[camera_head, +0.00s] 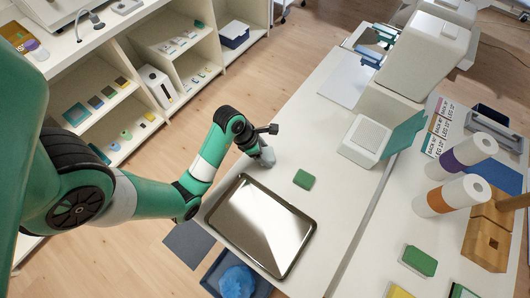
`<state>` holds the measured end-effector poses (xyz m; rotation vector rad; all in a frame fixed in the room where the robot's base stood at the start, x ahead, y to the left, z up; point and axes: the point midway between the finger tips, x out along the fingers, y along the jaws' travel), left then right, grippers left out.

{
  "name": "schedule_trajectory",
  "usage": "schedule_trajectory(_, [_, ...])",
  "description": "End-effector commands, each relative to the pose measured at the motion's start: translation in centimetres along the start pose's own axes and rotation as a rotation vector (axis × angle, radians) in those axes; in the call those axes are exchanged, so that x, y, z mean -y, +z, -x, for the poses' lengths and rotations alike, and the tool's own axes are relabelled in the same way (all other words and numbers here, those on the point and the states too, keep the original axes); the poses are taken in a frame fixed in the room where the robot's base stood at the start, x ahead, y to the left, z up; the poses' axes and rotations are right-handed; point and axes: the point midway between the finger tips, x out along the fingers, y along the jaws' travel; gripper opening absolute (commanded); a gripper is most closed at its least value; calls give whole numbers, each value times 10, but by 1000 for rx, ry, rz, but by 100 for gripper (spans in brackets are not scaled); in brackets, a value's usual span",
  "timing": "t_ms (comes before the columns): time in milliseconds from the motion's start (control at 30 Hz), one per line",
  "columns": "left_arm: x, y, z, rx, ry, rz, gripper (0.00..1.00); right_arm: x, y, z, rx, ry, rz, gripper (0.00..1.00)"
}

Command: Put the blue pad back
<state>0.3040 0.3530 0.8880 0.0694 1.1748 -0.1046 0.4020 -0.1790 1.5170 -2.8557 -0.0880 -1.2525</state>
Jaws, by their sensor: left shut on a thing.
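My left gripper (266,146) is low over the white couch top (335,150), just beyond the metal tray. It is shut on a small pale grey-blue thing (267,157), mostly hidden by the fingers; I cannot tell for certain that this is the blue pad. A small green pad (304,179) lies flat on the couch to the right of the gripper, apart from it. On the left shelf, a teal square (76,114), a blue-grey square (109,91) and other coloured squares lie in a row. My right gripper is not in view.
A shiny metal tray (262,228) lies on the near couch end. A blue bin (235,275) with crumpled blue stuff stands below. A white box (366,138) with a teal flap, paper rolls (461,155) and a wooden block (487,240) crowd the right. Floor between shelf and couch is clear.

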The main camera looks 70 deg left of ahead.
Motion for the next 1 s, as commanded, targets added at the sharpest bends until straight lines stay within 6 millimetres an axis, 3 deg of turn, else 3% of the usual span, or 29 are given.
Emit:
schedule_trajectory(33, [0, -1, -3, 0, 0, 0, 24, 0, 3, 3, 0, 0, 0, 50])
schedule_trajectory(67, [0, -1, -2, 0, 0, 0, 80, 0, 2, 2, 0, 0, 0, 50])
schedule_trajectory(167, [0, -1, -2, 0, 0, 0, 98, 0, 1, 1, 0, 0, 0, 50])
schedule_trajectory(400, [0, 0, -1, 0, 0, 0, 100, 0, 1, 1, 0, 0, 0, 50])
schedule_trajectory(533, [0, 2, 9, 1, 1, 0, 100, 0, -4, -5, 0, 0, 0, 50])
schedule_trajectory(667, [-1, 3, 36, 3, 3, 2, 100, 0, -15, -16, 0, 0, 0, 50])
schedule_trajectory(833, [-1, 5, 87, 1, 3, 2, 100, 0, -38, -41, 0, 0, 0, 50])
schedule_trajectory(1000, [0, 4, 113, 0, 0, 2, 100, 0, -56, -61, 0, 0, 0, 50])
